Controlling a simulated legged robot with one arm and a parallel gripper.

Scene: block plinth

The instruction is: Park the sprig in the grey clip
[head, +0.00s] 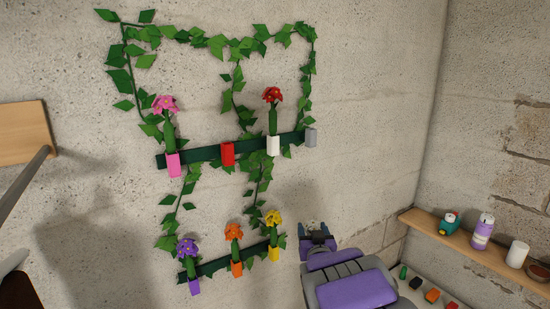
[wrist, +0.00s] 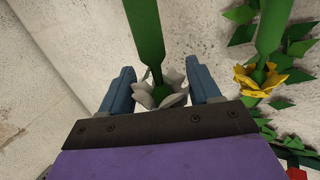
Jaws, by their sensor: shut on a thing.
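My gripper (head: 318,232) is low in the head view, to the right of the lower bar and below the grey clip. In the wrist view my gripper (wrist: 163,78) is shut on the white sprig (wrist: 145,97), with a blue finger on each side of the white flower; its green stem runs to the picture's top. I cannot make out the sprig in the head view. The grey clip (head: 311,137) is empty, at the right end of the upper bar (head: 202,155). The white clip (head: 273,146) beside it holds a red-flowered sprig (head: 272,98).
The red clip (head: 227,154) is empty. The pink clip (head: 173,165) holds a pink sprig. The lower bar (head: 214,266) carries purple, orange and yellow sprigs in matching clips; the yellow flower (wrist: 262,78) is near my gripper. A wooden shelf (head: 465,240) with bottles is at right.

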